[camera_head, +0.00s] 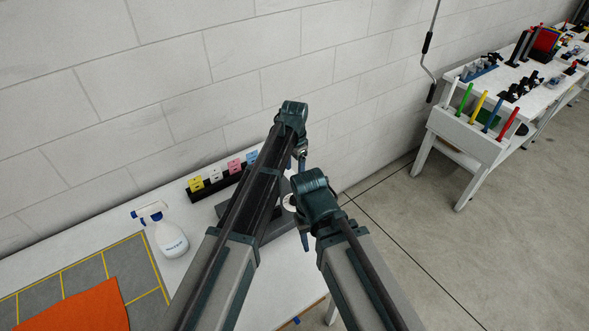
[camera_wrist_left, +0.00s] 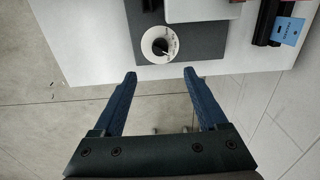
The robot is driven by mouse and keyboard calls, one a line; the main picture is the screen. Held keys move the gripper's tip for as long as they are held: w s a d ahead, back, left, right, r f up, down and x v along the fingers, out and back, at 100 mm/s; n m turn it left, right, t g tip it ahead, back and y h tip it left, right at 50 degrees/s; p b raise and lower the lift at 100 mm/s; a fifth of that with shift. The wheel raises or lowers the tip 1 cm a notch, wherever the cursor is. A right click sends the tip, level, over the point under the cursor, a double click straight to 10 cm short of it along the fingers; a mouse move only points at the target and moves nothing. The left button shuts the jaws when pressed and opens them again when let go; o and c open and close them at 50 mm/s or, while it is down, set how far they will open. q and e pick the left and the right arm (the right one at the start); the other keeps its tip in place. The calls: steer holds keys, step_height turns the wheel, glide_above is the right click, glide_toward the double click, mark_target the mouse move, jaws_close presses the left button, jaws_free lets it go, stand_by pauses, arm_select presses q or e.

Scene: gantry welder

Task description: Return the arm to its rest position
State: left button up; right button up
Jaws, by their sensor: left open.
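My left arm reaches from the lower left up towards the wall in the head view. Its gripper (camera_head: 301,166) hangs near the far end, small and partly hidden by my arms. In the left wrist view my left gripper (camera_wrist_left: 160,72) is open, with nothing between its fingers.
A black rack with coloured blocks, including a yellow block (camera_head: 195,184), stands along the wall. A white spray bottle (camera_head: 167,232) and an orange cloth (camera_head: 88,308) are at the left. A bench (camera_head: 457,125) with coloured tools stands at the right. Floor (camera_head: 480,245) between is clear.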

stand_by(0.3)
arm_select(q)
steer(key=s+a+n, duration=1.1)
steer(key=s+a, duration=0.7)
steer(key=s, duration=0.3)
steer(key=s+d+f+m+y+b, duration=0.1)
steer(key=s+d+f+m+b, duration=0.2)
steer(key=s+d+f+b, duration=0.2)
steer(key=d+f+b, duration=0.3)
steer(key=d, duration=0.3)
steer(key=shift+s+f+m+b, duration=0.2)
steer(key=shift+f+m+b, duration=0.1)
